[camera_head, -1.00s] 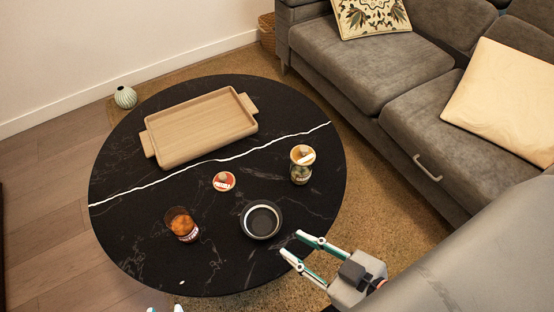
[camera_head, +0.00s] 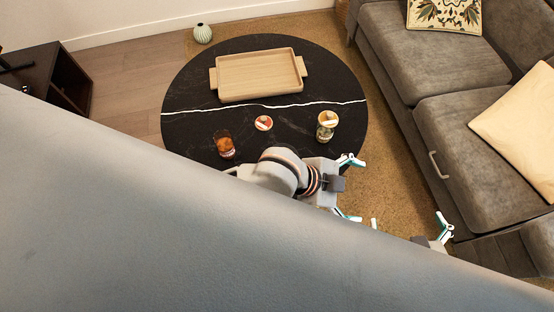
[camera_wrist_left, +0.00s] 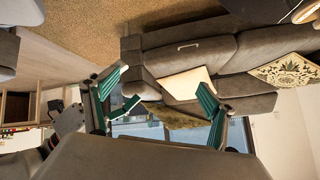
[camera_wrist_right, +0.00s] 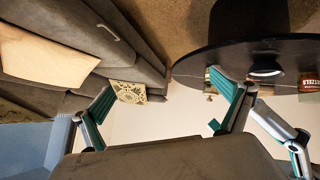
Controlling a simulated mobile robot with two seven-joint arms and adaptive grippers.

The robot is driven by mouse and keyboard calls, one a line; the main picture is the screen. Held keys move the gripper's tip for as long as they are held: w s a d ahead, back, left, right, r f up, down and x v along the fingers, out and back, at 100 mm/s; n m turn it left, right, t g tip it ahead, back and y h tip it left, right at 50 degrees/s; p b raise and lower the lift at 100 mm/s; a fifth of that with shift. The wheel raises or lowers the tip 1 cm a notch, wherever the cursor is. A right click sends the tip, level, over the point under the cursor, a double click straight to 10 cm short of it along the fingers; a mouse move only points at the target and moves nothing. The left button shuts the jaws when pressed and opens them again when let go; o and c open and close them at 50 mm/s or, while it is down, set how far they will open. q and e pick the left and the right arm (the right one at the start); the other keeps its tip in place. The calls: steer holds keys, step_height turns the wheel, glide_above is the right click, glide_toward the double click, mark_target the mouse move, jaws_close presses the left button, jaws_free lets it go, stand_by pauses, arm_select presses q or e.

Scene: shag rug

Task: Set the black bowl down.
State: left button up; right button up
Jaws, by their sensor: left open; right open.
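In the right wrist view a dark round shape with a pale ring, likely the black bowl (camera_wrist_right: 265,71), sits at the table's edge, partly behind a finger.
A grey sofa (camera_head: 440,75) is at right. A dark cabinet (camera_head: 48,75) is at left. Rug (camera_head: 392,178) lies between table and sofa.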

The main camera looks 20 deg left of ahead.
arm_select(q)
steer(key=a+f+m+g+y+p, duration=0.2)
steer(key=a+f+m+g+y, duration=0.2)
steer(key=f+m, duration=0.2)
steer(key=w+a+f+y, duration=0.2)
steer(key=w+a, duration=0.3)
steer(key=a, duration=0.4)
steer(key=w+a+f+y, duration=0.1)
steer(key=w+a+y, duration=0.3)
steer(key=a, duration=0.5)
steer(key=shift+g+h, duration=0.3)
steer(key=shift+h, duration=0.3)
steer(key=f, duration=0.2)
steer(key=f+b, duration=0.1)
steer(key=f, duration=0.4)
steer(key=shift+w+a+f+b, duration=0.2)
steer(key=shift+w+f+b, duration=0.1)
steer(key=shift+f+b, duration=0.1)
arm_select(e)
steer(key=shift+m+t+y, duration=0.3)
steer(key=shift+m+y, duration=0.4)
steer(key=f, duration=0.1)
steer(key=s+a+f, duration=0.1)
steer(key=f, duration=0.1)
steer(key=s+f, duration=0.1)
steer(key=f, duration=0.1)
steer(key=shift+s+a, duration=0.2)
steer(key=shift+a, duration=0.2)
steer(key=shift+r, duration=0.1)
